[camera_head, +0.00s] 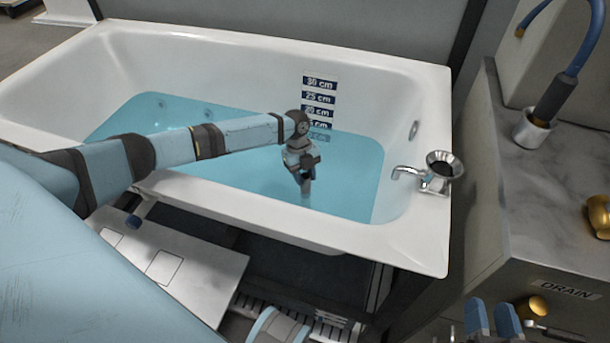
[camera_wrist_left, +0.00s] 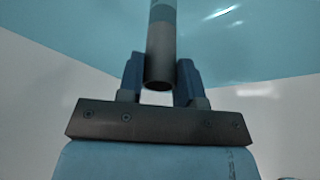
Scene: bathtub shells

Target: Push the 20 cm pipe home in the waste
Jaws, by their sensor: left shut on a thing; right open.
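My left gripper (camera_head: 306,172) reaches over the near rim of the white bathtub (camera_head: 180,196) and points down into the blue water (camera_head: 255,178). It is shut on the grey pipe (camera_head: 306,189), which shows as a short upright stub below the fingers. In the left wrist view the pipe (camera_wrist_left: 160,55) stands between the two blue fingers (camera_wrist_left: 160,78), its open end toward the camera and its far part tinted by water. The waste cannot be made out, so the pipe's seating is hidden. My right gripper (camera_head: 492,318) is open and empty at the lower right.
A depth scale (camera_head: 318,98) is on the tub's far wall. A spout (camera_head: 408,173) and a metal cup-like fitting (camera_head: 443,164) are on the right rim. The right counter holds a blue hose (camera_head: 572,62), brass pieces and a DRAIN label (camera_head: 566,289).

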